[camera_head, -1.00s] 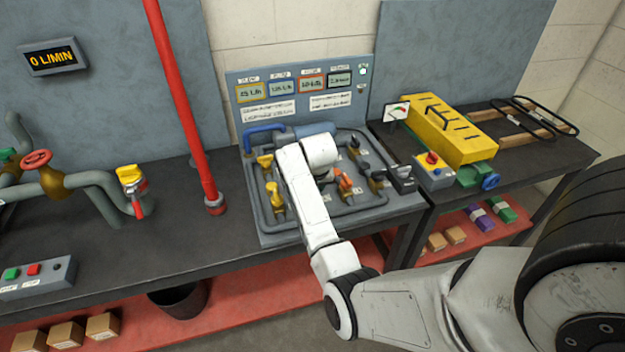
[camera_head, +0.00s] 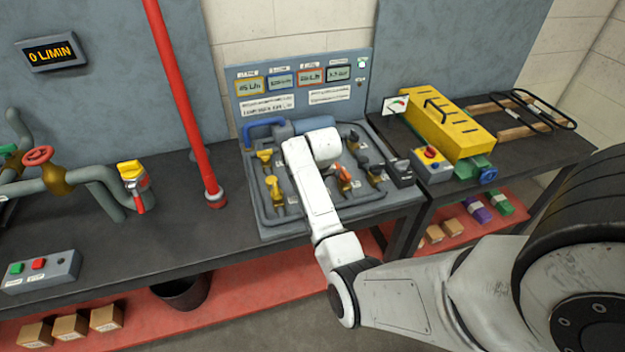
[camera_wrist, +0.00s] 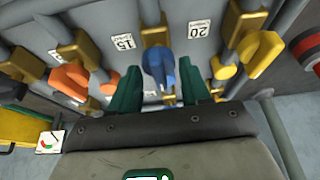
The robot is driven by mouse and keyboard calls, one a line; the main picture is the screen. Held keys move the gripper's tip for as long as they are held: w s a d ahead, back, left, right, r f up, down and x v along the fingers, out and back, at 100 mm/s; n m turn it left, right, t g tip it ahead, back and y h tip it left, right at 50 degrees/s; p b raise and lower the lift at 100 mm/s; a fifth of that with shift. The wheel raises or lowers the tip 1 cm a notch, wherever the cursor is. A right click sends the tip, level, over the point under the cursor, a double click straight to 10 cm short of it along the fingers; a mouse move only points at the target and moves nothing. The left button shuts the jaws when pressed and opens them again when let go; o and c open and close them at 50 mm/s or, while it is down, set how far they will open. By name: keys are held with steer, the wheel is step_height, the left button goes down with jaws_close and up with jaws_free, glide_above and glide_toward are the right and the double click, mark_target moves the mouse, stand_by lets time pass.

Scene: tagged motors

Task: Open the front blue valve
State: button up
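A blue valve handle (camera_wrist: 158,64) sits on a brass body below a grey pipe in the wrist view, between the labels "15" and "20". My gripper (camera_wrist: 160,86) has two green fingers, one on each side of the blue handle, with a gap between them. Contact with the handle cannot be made out. In the head view my white arm covers the blue valve and my fingers, over the middle of the grey valve panel (camera_head: 386,207).
Yellow handles (camera_head: 275,188) lie left of my arm. A red pipe (camera_head: 180,100) stands further left. A yellow machine (camera_head: 445,122) and a control box (camera_head: 432,164) stand right.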

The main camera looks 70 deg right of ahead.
steer(key=shift+o, duration=1.2)
steer(key=b+v, duration=0.1)
steer(key=v, duration=0.9)
steer(key=shift+r, duration=0.4)
steer(key=shift+s+a, duration=0.1)
